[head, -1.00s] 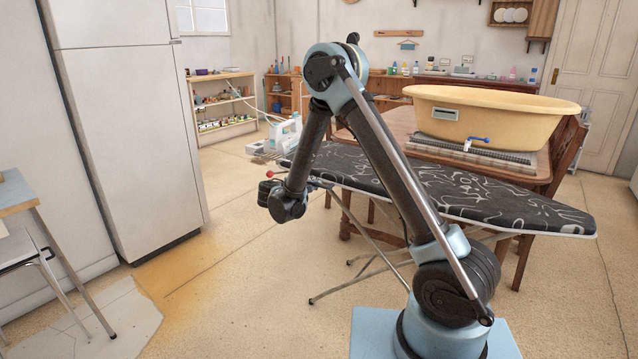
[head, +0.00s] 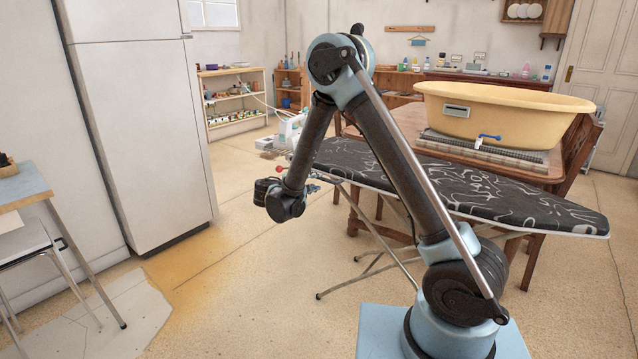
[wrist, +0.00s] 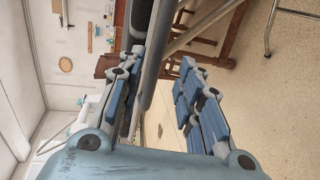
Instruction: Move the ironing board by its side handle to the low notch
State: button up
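The ironing board (head: 490,196) has a black cover with pale swirls. It stands on thin metal legs in front of a wooden table, partly hidden by my arm. A small red knob (head: 279,168) shows by its left end; I cannot tell whether it belongs to the side handle. My gripper is mostly hidden behind my wrist in the head view. In the wrist view, my gripper (wrist: 160,62) has its blue-padded fingers apart. The grey board edge (wrist: 155,65) runs between or just beyond them; contact cannot be made out. The low notch is not identifiable.
The wooden table (head: 408,118) behind the board carries a large yellow tub (head: 500,112). A white fridge (head: 140,130) and a small blue-topped table (head: 25,186) stand to the left. The floor (head: 235,275) left of my arm is open.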

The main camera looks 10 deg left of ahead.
jog(key=v, duration=0.7)
jog(key=w+d+r+m+g, duration=0.1)
jog(key=d+r+g, duration=0.15)
jog(key=d, duration=0.65)
jog(key=w+d+r+m+g, duration=0.2)
jog(key=d+r, duration=0.2)
jog(key=d, duration=0.5)
jog(key=s+d+r+m+g, duration=0.1)
jog(key=s+d+g, duration=0.15)
jog(key=d, duration=0.55)
jog(key=s+d+r+m+g, duration=0.1)
jog(key=s+d, duration=0.3)
jog(key=d, duration=0.4)
jog(key=s+d+f+m+g+y, duration=0.1)
jog(key=s+d+m+g+y, duration=0.2)
jog(key=s+d, duration=0.8)
jog(key=s+f+m+y, duration=0.2)
jog(key=s+f, duration=0.1)
jog(key=s, duration=0.4)
jog(key=s+f+m+y, duration=0.2)
jog(key=s+f, duration=0.1)
jog(key=s, duration=0.5)
jog(key=shift+s+f+g, duration=0.15)
jog(key=shift+f+g, duration=0.1)
jog(key=shift+g, duration=0.05)
jog(key=shift+a, duration=0.1)
